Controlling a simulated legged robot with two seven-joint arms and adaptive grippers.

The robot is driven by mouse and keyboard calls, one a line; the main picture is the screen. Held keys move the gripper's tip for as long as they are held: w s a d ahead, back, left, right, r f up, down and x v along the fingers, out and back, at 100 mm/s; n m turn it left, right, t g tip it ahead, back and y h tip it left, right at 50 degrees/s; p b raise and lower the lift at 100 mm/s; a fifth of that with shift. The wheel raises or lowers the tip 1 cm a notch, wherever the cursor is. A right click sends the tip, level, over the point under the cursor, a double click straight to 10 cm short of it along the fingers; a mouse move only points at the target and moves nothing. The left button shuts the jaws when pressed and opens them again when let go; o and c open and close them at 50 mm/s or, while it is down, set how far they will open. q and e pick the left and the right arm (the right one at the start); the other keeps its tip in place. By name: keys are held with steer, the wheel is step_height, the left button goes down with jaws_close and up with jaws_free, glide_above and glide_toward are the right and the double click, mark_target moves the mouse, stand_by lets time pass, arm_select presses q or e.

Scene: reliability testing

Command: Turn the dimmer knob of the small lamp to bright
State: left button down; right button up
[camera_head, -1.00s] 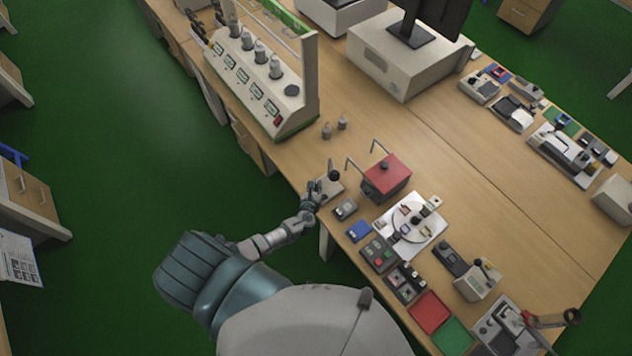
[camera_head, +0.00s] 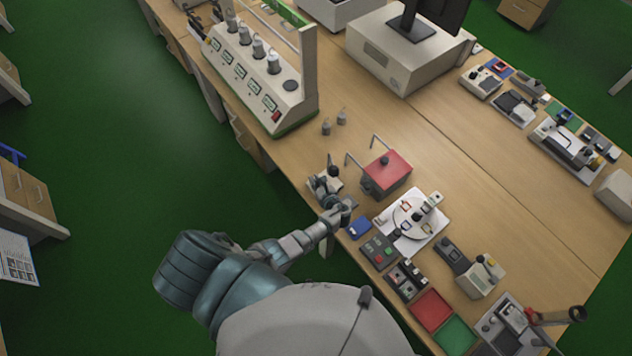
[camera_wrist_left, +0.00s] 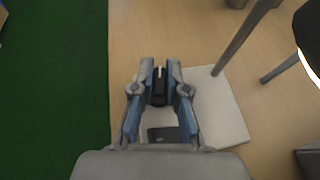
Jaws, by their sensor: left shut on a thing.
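The small lamp shows in the wrist view as a pale base plate (camera_wrist_left: 222,108), a grey post (camera_wrist_left: 242,42) and a dark lamp head at the right edge with a bright white underside (camera_wrist_left: 308,68). In the head view its dark head (camera_head: 333,171) shows beside my gripper, which covers much of the base. A black dimmer knob (camera_wrist_left: 159,90) sits between my left fingertips at the plate's left edge. My left gripper (camera_wrist_left: 160,78) is shut on it. It also shows in the head view (camera_head: 321,186). The knob's turn position cannot be read. My right gripper is not in view.
A red-topped box (camera_head: 387,172) with thin posts stands right of the lamp. A blue block (camera_head: 360,228) and a white plate with a disc (camera_head: 420,215) lie near my wrist. Small grey weights (camera_head: 341,118) stand beyond the lamp. The table's left edge is close.

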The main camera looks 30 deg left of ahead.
arm_select(q)
steer(key=shift+w+a+r, duration=0.1)
steer(key=shift+w+r, duration=0.15)
steer(key=shift+r, duration=0.05)
steer(key=c, duration=1.3)
jaws_free()
steer(key=shift+o, duration=0.6)
steer(key=shift+s+f, duration=0.1)
steer(key=shift+f, duration=0.1)
steer(key=v, duration=1.2)
steer(key=shift+f, duration=0.1)
